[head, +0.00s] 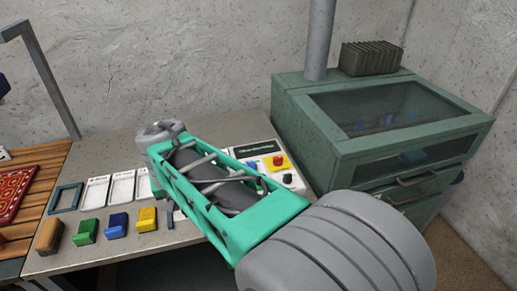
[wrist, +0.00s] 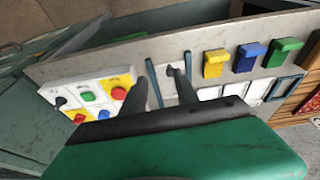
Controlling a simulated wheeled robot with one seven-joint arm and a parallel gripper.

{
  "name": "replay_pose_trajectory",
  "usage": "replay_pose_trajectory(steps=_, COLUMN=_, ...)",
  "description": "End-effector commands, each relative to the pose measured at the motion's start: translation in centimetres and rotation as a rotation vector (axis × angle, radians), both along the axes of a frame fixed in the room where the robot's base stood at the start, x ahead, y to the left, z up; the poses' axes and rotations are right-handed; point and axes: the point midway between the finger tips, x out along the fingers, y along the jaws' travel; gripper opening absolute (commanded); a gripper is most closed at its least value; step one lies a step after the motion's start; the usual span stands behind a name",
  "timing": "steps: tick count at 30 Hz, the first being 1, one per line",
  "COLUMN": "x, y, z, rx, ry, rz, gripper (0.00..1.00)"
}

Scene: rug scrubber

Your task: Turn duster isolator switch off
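A pale plate with a small dark lever (wrist: 169,71) stands between two blue strips on the bench in the wrist view. It may be the isolator switch, but I can read no label. My gripper (wrist: 160,78) shows two dark fingers spread apart with nothing held between them. The fingertips are close to the plate, one on each side of the lever in the picture; I cannot tell whether they touch. The lever's on or off position is unclear. In the head view, my own arm hides the gripper and most of this spot.
A control panel (head: 275,163) with coloured buttons and a knob is beside the green cabinet (head: 335,160). It also shows in the wrist view (wrist: 72,92). Yellow (head: 147,219), blue (head: 117,225) and green (head: 86,231) blocks line the bench front. White trays (head: 122,187) lie behind.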

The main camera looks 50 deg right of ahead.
Motion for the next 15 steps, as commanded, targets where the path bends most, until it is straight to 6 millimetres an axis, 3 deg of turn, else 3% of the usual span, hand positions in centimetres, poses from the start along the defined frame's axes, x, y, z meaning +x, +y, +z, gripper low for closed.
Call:
replay_pose_trajectory(steps=1, x=2.0, y=-3.7, z=1.7, rx=-0.004, ry=0.012, rz=-0.170, gripper=0.36)
replay_pose_trajectory(steps=4, x=4.8, y=-11.4, z=2.9, rx=-0.020, ry=0.009, rz=-0.527, gripper=0.36)
replay_pose_trajectory(steps=6, x=5.8, y=-17.0, z=2.9, rx=-0.035, ry=0.005, rz=-0.776, gripper=0.36)
replay_pose_trajectory(steps=9, x=5.8, y=-24.5, z=2.0, rx=-0.062, ry=-0.011, rz=-1.108, gripper=0.36)
replay_pose_trajectory(steps=12, x=4.6, y=-30.0, z=0.6, rx=-0.089, ry=-0.029, rz=-1.370, gripper=0.36)
replay_pose_trajectory(steps=15, x=3.4, y=-33.2, z=-0.7, rx=-0.108, ry=-0.044, rz=-1.532, gripper=0.36)
